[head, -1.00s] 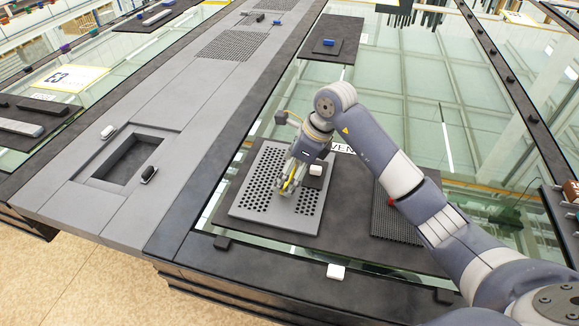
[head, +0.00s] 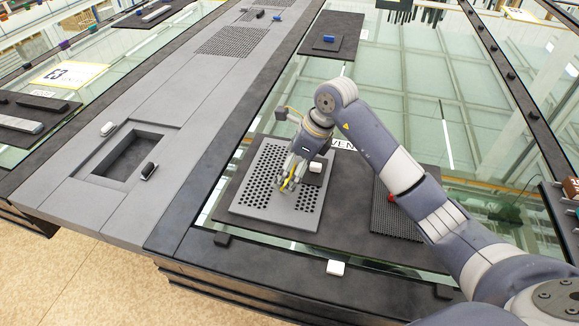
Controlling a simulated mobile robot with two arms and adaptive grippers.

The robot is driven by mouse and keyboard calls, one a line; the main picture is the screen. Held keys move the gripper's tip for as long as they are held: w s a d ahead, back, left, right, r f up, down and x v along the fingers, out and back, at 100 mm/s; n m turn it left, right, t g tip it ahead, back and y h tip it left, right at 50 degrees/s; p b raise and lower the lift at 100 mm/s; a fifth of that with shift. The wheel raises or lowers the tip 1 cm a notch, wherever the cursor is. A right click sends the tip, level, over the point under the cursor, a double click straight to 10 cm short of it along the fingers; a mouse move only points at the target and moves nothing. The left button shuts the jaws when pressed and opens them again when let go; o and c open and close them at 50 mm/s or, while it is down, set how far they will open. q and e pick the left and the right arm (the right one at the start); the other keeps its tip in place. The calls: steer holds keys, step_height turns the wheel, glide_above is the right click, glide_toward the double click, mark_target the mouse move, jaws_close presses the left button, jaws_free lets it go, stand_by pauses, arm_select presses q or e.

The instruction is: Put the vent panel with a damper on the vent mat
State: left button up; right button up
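A light grey perforated panel (head: 252,203) lies flat on the dark mat (head: 338,228), whose partly covered label begins "VEN". A dark square block with a white knob (head: 316,167) sits on this panel's upper right part; it looks like a damper. A dark ribbed panel (head: 395,222) with a red knob (head: 391,197) lies at the mat's right side, partly behind my arm. My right gripper (head: 289,187) points down at the perforated panel, beside the dark block. Its fingers are small and overlapped, so I cannot tell whether they are open or touching the panel. My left gripper is out of view.
Left of the glass table runs a grey counter with a rectangular recess (head: 124,160) and a fixed perforated area (head: 234,42). A dark plate with a blue knob (head: 328,39) lies farther back. A white block (head: 335,267) sits at the front edge.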

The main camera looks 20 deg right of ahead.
steer(key=b+v, duration=0.2)
steer(key=v, duration=1)
steer(key=shift+f, duration=0.15)
